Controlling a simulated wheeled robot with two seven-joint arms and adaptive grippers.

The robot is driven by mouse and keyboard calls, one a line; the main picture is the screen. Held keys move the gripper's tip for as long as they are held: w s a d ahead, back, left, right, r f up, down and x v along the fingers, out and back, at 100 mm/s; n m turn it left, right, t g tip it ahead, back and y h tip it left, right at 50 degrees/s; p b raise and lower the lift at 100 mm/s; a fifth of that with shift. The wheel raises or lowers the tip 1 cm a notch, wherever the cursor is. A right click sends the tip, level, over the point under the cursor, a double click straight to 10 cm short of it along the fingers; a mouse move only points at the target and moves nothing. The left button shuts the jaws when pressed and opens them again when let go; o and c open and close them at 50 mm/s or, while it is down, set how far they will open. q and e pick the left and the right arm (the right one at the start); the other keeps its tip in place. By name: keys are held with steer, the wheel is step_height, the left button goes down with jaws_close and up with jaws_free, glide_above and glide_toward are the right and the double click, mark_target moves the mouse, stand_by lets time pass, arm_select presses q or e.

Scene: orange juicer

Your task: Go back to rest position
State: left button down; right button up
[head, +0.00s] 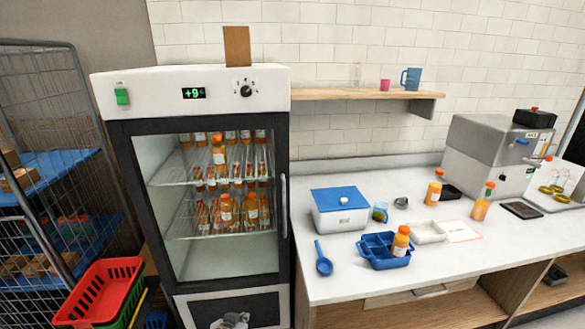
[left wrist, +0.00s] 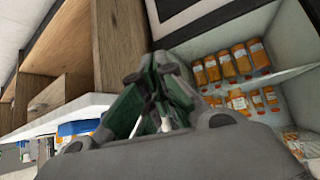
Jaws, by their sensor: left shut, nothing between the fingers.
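My left gripper (head: 231,321) shows small at the bottom edge of the head view, in front of the lower panel of the fridge (head: 283,240). In the left wrist view the left gripper (left wrist: 152,78) has its green-grey fingers together, with nothing between them. The fridge shelves with several orange juice bottles show to its right in that view, apart from the fingers. My right gripper is in neither view.
The counter (head: 335,285) holds a white box with a blue lid (head: 340,213), a blue ladle (head: 322,262), a blue caddy (head: 380,257) with a bottle, and a juicer (head: 490,150). A wire cage trolley (head: 40,110) and a red basket (head: 100,285) stand left.

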arm_select(q)
steer(key=s+a+r+g+y, duration=0.1)
steer(key=s+a+r+g, duration=0.2)
steer(key=s, duration=0.6)
steer(key=s+a+g, duration=0.2)
steer(key=s+a, duration=0.3)
steer(key=s, duration=0.4)
step_height(320, 180, down, 33)
steer(key=s+g, duration=0.1)
steer(key=s, duration=0.1)
steer(key=s+a+f, duration=0.2)
steer(key=s+f, duration=0.8)
steer(key=s, duration=0.1)
steer(key=s+a+f+g, duration=0.1)
steer(key=s+a+f, duration=0.1)
steer(key=s+f, duration=0.7)
steer(key=shift+s+a+f+m+y, duration=0.25)
steer(key=shift+s+f+m+y, duration=0.1)
steer(key=shift+s, duration=0.85)
